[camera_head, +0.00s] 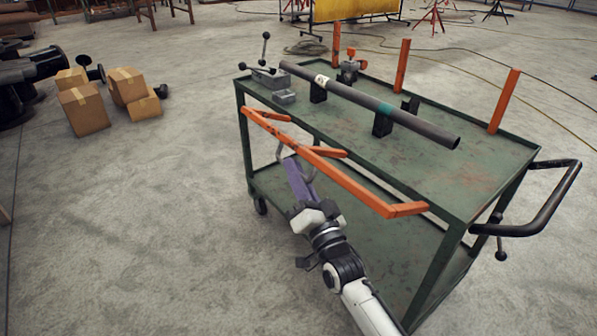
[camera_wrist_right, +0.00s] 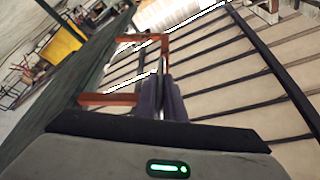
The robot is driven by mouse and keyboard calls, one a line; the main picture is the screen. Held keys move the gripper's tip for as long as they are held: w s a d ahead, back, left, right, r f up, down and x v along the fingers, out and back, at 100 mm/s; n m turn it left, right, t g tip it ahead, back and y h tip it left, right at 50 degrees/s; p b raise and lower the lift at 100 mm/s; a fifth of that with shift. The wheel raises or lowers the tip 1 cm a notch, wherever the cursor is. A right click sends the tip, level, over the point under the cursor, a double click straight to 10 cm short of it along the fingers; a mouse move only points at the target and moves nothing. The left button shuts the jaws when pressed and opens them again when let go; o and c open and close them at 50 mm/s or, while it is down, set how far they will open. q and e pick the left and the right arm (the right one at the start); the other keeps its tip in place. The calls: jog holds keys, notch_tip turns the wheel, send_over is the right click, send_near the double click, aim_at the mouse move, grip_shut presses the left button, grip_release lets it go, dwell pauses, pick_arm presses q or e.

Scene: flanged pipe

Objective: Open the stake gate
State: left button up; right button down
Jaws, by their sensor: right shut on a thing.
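The orange stake gate (camera_head: 333,173) is on the near long side of the green cart (camera_head: 470,209). Its long rail stands out from the deck edge, with short orange stakes running back toward the cart, so it leans outward and is not upright. The fingers hide most of the handle there.
A dark pipe (camera_head: 360,102) rests on black supports on the deck, beside a grey vise (camera_head: 270,78). Orange posts (camera_head: 402,65) stand along the far side. A black push handle (camera_head: 545,213) juts out right. Cardboard boxes (camera_head: 85,110) lie left; the floor between is clear.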

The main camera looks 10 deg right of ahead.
jog(key=shift+r, duration=0.15)
jog(key=c, duration=1.8)
grip_release()
jog(key=shift+c, duration=0.2)
pick_arm(q)
jog(key=shift+s+a+r+p, duration=0.1)
jog(key=shift+a+r+p, duration=0.1)
jog(key=shift+p, duration=0.55)
pick_arm(e)
jog(key=v, duration=1)
jog(key=shift+s, duration=0.15)
jog(key=shift+a+f, duration=0.1)
jog(key=shift+f, duration=0.1)
